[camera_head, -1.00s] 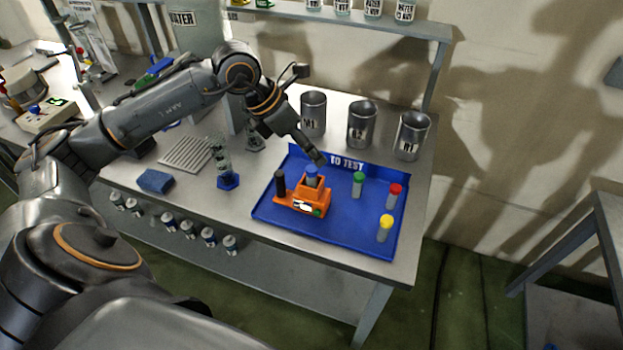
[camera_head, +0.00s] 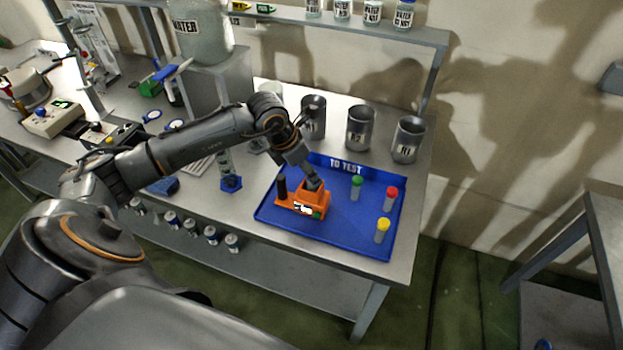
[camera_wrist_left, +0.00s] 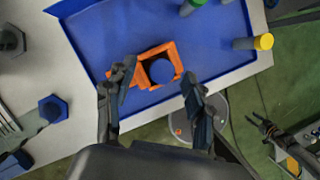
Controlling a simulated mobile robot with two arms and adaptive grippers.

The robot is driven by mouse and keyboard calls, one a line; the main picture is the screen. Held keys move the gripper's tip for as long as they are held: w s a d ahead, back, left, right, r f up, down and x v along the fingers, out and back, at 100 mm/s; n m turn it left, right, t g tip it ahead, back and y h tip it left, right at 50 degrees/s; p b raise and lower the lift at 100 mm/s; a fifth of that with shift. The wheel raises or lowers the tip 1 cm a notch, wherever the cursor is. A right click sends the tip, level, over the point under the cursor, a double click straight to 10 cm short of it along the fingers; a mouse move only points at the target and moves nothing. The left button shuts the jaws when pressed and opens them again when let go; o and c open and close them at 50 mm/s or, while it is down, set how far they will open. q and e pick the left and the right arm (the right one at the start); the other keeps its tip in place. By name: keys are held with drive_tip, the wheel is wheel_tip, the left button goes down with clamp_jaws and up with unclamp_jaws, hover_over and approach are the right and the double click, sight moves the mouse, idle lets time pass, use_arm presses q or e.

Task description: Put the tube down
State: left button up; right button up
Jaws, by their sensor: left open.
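A tube with a blue cap (camera_wrist_left: 160,70) stands in the square opening of the orange holder (camera_wrist_left: 143,65). The holder also shows in the head view (camera_head: 309,202), on the blue tray (camera_head: 345,232); there my gripper hides the cap. My left gripper (camera_head: 314,184) is right over the holder. In the left wrist view its two fingers (camera_wrist_left: 157,76) are spread wide, one on each side of the holder opening, with a gap to the cap. My right gripper (camera_wrist_left: 268,132) seems to show small at the right of the wrist view; its jaws are unclear.
Green (camera_head: 356,188), red (camera_head: 390,199) and yellow (camera_head: 382,230) capped tubes stand on the tray right of the holder. Metal beakers (camera_head: 360,128) stand behind the tray. The tray's front is clear.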

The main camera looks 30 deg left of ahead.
sight(312, 185)
use_arm(q)
drive_tip(key=shift+p+x, duration=0.35)
drive_tip(key=shift+x, duration=1.2)
drive_tip(key=shift+d, duration=0.15)
clamp_jaws()
drive_tip(key=shift+r, duration=0.1)
